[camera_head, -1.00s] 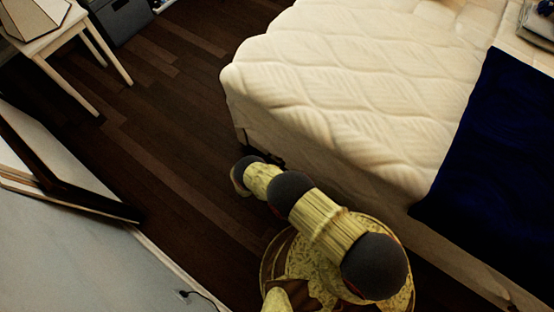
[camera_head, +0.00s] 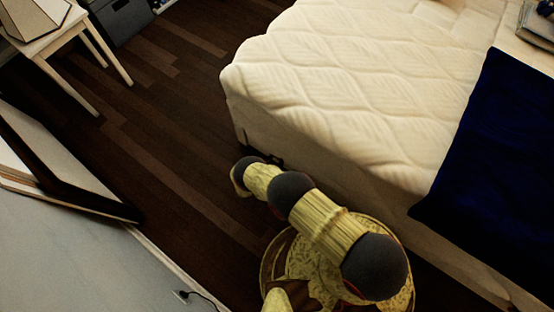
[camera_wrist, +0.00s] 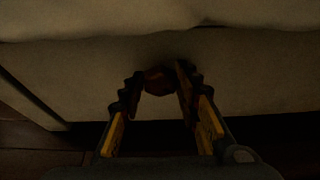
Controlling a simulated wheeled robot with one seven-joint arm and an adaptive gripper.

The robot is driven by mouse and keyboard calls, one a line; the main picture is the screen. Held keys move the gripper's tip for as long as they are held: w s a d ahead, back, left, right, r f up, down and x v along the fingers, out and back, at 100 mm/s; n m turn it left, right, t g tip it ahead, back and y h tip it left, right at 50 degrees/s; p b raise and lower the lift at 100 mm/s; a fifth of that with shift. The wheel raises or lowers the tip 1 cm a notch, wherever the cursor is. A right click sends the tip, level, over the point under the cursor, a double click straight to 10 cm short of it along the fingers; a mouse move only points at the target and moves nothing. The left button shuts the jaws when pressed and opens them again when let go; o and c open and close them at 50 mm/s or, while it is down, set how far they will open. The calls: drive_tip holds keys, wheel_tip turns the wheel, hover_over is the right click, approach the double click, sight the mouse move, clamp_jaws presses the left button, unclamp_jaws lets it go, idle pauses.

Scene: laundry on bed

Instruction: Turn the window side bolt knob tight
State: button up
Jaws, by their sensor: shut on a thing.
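The bolt knob (camera_wrist: 157,82) is a small, dark brown, rounded piece on the pale side of the bed frame (camera_wrist: 75,75), seen dimly in the wrist view. My gripper (camera_wrist: 160,74) reaches up to it from below, with one finger on each side. The fingertips are shut on the knob. The picture is too dark to show how far the knob is screwed in. In the head view, my arm reaches down beside the bed frame (camera_head: 300,160), and neither the knob nor the fingers can be made out.
A pale quilted mattress (camera_head: 340,80) lies on the bed, with a dark blue cloth (camera_head: 500,170) at the right. The dark wooden floor (camera_head: 160,120) is clear left of the bed. A small white table (camera_head: 70,50) stands at the upper left. Framed panels (camera_head: 60,160) lean at the left.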

drive_tip(key=m, duration=0.1)
drive_tip(key=m+t+y, duration=0.1)
drive_tip(key=m, duration=0.1)
drive_tip(key=shift+s+d+f+m+t+y, duration=0.1)
drive_tip(key=shift+s+d+m+t+y, duration=0.1)
drive_tip(key=shift+d+m+t+y, duration=0.15)
drive_tip(key=shift+f+m+t+y, duration=0.1)
drive_tip(key=shift+m+t+y, duration=0.6)
drive_tip(key=shift+m, duration=0.65)
drive_tip(key=shift+s, duration=0.1)
drive_tip(key=o, duration=1)
drive_tip(key=shift+o, duration=0.7)
drive_tip(key=shift+a, duration=0.1)
drive_tip(key=v, duration=1.2)
